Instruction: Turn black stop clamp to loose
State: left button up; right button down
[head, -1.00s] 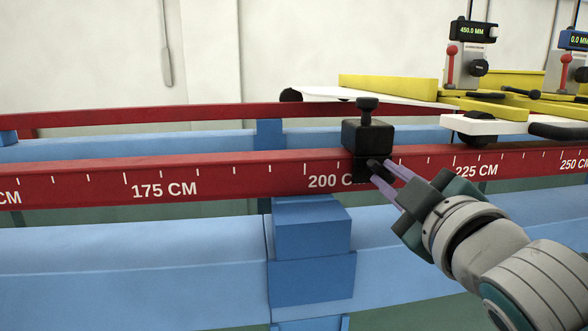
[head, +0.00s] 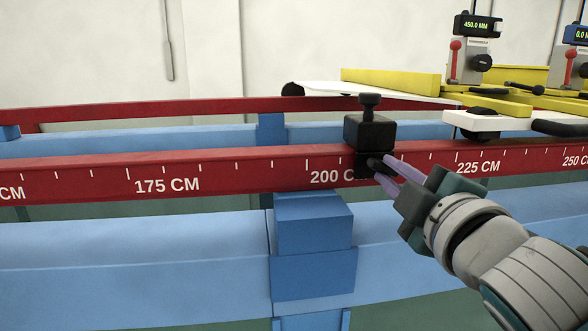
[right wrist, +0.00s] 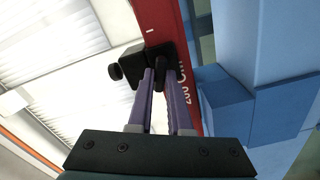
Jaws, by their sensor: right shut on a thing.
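The black stop clamp (head: 369,132) sits on the red rail (head: 250,170) just right of the 200 CM mark, with a black knob on top and a dark knob on its front face. My right gripper (head: 380,165) reaches in from the lower right, its purple fingers shut on the front knob. In the right wrist view the clamp (right wrist: 130,68) shows at the top of the picture, with the two fingers (right wrist: 161,75) on either side of its dark knob. The fingers partly hide the knob. My left gripper is out of view.
Blue beams (head: 130,235) and a blue block (head: 313,228) lie below the rail. To the right, a white and yellow carriage (head: 490,122) carries a gauge (head: 475,27) reading 450.0 MM. A second gauge stands at the right edge. The rail left of the clamp is clear.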

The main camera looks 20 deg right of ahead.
jog(key=c, duration=0.8)
grip_release()
jog(key=shift+c, duration=0.2)
jog(key=b+v, duration=0.3)
jog(key=v, duration=0.6)
jog(key=shift+s, duration=0.4)
jog(key=shift+f, duration=0.1)
